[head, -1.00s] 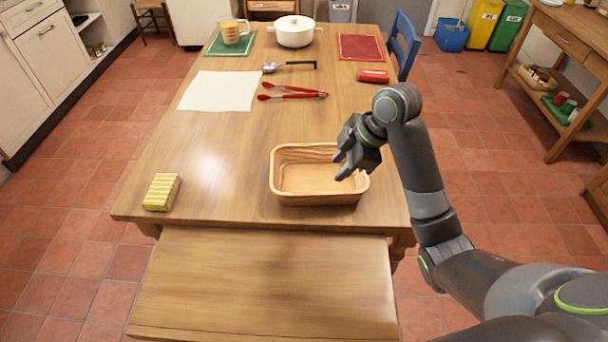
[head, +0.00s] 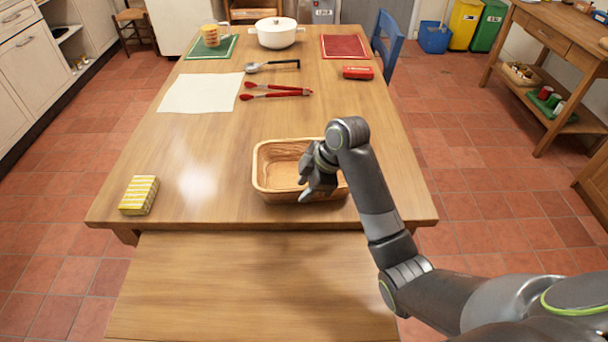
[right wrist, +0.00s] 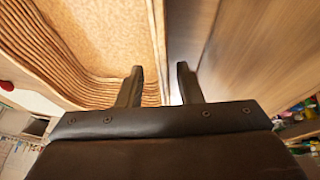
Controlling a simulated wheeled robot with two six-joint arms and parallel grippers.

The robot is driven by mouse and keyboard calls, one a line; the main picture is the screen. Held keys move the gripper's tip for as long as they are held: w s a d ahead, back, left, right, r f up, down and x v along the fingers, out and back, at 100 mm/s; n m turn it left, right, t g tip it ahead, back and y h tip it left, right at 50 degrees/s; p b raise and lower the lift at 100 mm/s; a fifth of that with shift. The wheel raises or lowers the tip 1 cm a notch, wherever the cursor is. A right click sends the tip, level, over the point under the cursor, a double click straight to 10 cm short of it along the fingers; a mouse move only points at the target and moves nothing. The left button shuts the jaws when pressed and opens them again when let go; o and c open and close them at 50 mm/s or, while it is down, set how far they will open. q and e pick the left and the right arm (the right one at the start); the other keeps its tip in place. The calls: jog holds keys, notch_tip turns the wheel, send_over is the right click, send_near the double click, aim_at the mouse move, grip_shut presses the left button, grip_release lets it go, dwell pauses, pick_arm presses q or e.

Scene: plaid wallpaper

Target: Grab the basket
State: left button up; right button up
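The basket (head: 280,150) is a shallow tan woven tray near the front edge of the table, and it looks empty. My right gripper (head: 308,190) is down at the basket's front right part and hides some of it. In the right wrist view my right gripper (right wrist: 160,75) has its two fingers apart. The basket (right wrist: 65,62) fills the upper left there, and its wall edge runs down towards the gap between the fingers. I cannot tell whether either finger touches it. My left gripper is in neither view.
The wooden table (head: 210,140) holds a yellow striped sponge (head: 139,195) at front left. Red tongs (head: 275,93), a white sheet (head: 200,93), a ladle (head: 272,66) and a white pot (head: 277,32) lie beyond. A bench (head: 250,285) stands in front.

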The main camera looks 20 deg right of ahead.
aim_at(295, 202)
jog(key=x, duration=0.4)
jog(key=shift+f, duration=0.15)
jog(key=shift+s, duration=0.1)
grip_shut()
